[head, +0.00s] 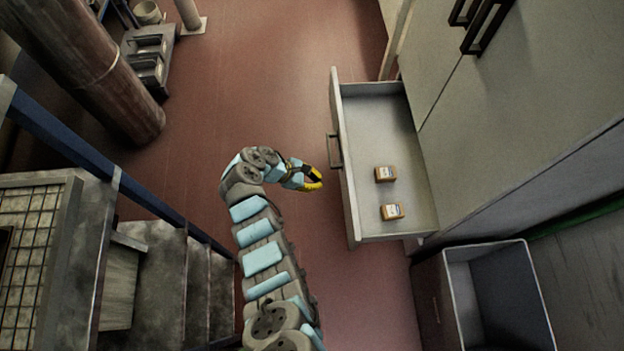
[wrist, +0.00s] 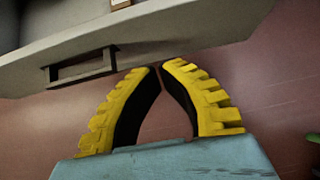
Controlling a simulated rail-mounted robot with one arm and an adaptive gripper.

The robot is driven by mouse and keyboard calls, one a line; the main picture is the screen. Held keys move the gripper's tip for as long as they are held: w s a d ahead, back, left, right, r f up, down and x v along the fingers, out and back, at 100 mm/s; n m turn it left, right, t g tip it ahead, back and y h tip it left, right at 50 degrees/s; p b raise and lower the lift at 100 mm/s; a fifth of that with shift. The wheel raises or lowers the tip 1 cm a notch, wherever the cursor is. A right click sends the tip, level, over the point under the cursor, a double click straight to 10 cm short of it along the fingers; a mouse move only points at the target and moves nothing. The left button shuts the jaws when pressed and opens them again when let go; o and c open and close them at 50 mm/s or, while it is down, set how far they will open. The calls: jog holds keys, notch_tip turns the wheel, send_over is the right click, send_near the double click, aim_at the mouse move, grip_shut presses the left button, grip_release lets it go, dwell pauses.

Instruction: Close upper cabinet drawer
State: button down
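The upper cabinet drawer (head: 375,125) is pulled out of the grey cabinet (head: 500,110) on the right. Its front faces left and carries a dark bar handle (head: 335,150). In the wrist view, the drawer front (wrist: 180,28) crosses the top, with the handle (wrist: 80,70) at its left. My gripper (head: 319,180) is just left of the drawer front, a little nearer the picture's bottom than the handle. Its yellow fingers (wrist: 160,68) are empty, with a small gap between the tips. The tips point at the front; whether they touch it I cannot tell.
Two small brown boxes (head: 385,174) (head: 391,212) lie in the drawer. An open grey bin (head: 435,300) stands below the drawer's near end. Steps with a blue rail (head: 150,190) are at the left. The reddish floor (head: 250,90) left of the drawer is clear.

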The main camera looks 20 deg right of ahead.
aim_at(347, 186)
jog(key=shift+s+d+f+b, duration=0.2)
jog(key=shift+d+f+b, duration=0.45)
jog(key=shift+d, duration=0.65)
jog(key=shift+s+d+f+b, duration=0.25)
jog(key=shift+d+f+b, duration=0.35)
jog(key=shift+d, duration=0.65)
jog(key=shift+s+d+f+b, duration=0.2)
jog(key=shift+d+f+b, duration=0.4)
jog(key=shift+d, duration=0.7)
